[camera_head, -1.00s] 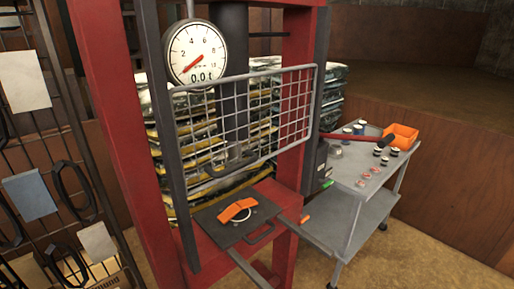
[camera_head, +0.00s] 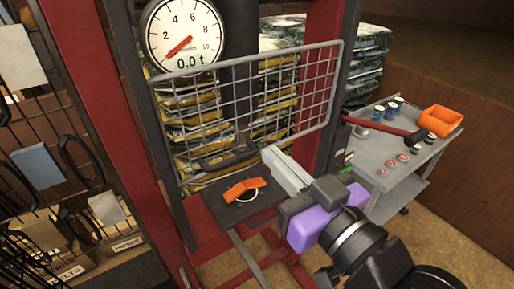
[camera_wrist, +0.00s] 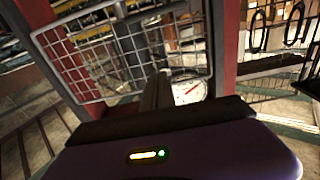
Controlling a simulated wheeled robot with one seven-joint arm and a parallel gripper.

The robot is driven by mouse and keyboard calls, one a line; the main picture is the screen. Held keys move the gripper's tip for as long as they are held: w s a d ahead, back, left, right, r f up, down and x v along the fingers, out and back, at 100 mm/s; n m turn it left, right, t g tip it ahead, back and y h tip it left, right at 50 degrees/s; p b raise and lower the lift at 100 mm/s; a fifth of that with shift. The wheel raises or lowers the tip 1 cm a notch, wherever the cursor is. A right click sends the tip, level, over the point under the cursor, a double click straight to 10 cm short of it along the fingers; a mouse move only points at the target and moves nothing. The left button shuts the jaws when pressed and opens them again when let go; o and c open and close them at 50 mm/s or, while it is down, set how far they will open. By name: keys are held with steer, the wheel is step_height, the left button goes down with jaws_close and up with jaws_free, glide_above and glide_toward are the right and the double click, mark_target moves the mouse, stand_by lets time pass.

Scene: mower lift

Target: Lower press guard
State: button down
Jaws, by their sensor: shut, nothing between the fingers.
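The press guard (camera_head: 332,109) is a grey wire-mesh panel in a frame, raised across the front of the red press (camera_head: 92,130). A dark handle (camera_head: 228,158) sits along its lower edge. My gripper (camera_head: 268,152) is shut and empty, in front of the guard's lower right part in the head view; I cannot tell whether it touches. Below the guard, an orange piece (camera_head: 243,188) lies on a dark plate (camera_head: 208,205). The guard also shows in the wrist view (camera_wrist: 72,70), beyond my shut fingers (camera_wrist: 157,92).
A round gauge (camera_head: 186,38) reading 0.0 t hangs above the guard. A grey cart (camera_head: 372,158) with an orange bin (camera_head: 440,120) and several small items stands at the right. A red lever (camera_head: 375,126) sticks out toward it. A wire rack (camera_head: 50,150) stands at the left.

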steer(key=f+b, duration=0.1)
steer(key=b, duration=0.1)
steer(key=w+a+f+b, duration=0.1)
steer(key=b, duration=0.2)
steer(key=f+g+b, duration=0.1)
steer(key=b, duration=0.2)
steer(key=shift+w+a+n, duration=0.15)
steer(key=shift+a+n, duration=0.25)
steer(key=b, duration=0.3)
steer(key=shift+w+a, duration=0.1)
steer(key=shift+w, duration=0.05)
steer(key=w+a+f+p, duration=0.1)
steer(key=w+a+f, duration=0.3)
steer(key=w, duration=0.2)
steer(key=shift+w+a+p, duration=0.3)
steer(key=shift+w+p, duration=0.05)
steer(key=shift+w, duration=0.05)
step_height(320, 180, down, 26)
steer(key=b, duration=1.5)
steer(key=shift+b, duration=0.3)
